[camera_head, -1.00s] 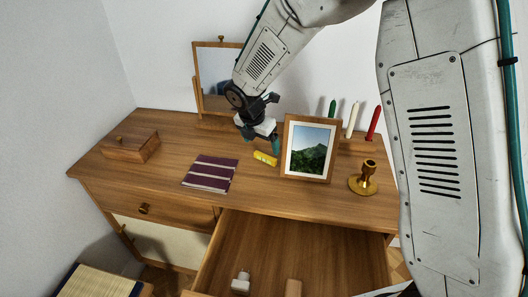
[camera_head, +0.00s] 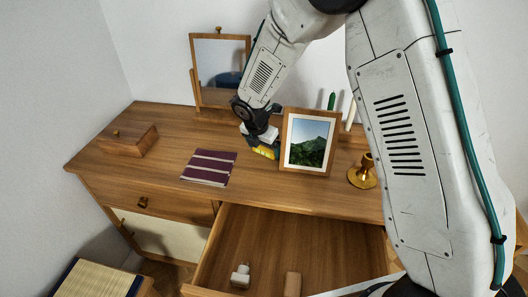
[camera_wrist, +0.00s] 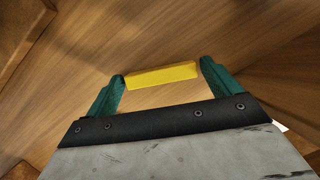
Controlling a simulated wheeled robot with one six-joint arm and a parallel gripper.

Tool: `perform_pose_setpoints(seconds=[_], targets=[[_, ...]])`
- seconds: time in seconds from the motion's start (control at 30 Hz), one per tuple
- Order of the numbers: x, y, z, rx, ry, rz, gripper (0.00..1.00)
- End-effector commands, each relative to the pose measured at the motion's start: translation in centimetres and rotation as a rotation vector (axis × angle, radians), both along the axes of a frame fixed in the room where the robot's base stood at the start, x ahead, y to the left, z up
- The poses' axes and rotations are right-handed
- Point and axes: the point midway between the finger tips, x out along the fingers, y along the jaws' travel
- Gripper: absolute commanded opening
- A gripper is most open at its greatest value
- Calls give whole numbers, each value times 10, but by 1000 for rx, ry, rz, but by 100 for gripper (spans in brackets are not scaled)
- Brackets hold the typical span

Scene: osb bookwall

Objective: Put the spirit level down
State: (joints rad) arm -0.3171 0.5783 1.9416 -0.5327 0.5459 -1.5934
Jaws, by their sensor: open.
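The spirit level (camera_head: 265,153) is a small yellow bar at the desk top, left of the framed mountain picture. In the wrist view the yellow bar (camera_wrist: 162,75) lies crosswise between the two green fingers. My gripper (camera_head: 263,148) is low over the desk at the spirit level, and its fingers hide part of it. In the wrist view my gripper (camera_wrist: 163,72) is open, with a small gap at the bar's ends. I cannot tell for sure whether the bar's underside touches the wood.
The framed picture (camera_head: 308,143) stands close on the right, with a brass candle holder (camera_head: 362,173) beyond. A mirror (camera_head: 219,75) stands behind. A striped purple cloth (camera_head: 209,168) and a wooden box (camera_head: 127,140) lie left. An open drawer (camera_head: 262,239) juts out in front.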

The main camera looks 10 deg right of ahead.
Motion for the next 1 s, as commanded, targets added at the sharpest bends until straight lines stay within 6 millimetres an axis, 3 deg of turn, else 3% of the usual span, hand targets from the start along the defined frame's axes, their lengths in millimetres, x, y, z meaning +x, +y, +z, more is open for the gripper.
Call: perform_pose_setpoints(seconds=[0.03, 0.17, 0.47, 0.67, 1.0], targets=[[0, 0, 0, 0, 0, 0, 89], [0, 1, 0, 0, 0, 1, 55], [0, 1, 1, 0, 0, 1, 51], [1, 1, 12, 1, -2, 1, 51], [1, 1, 75, 1, -6, 1, 51]])
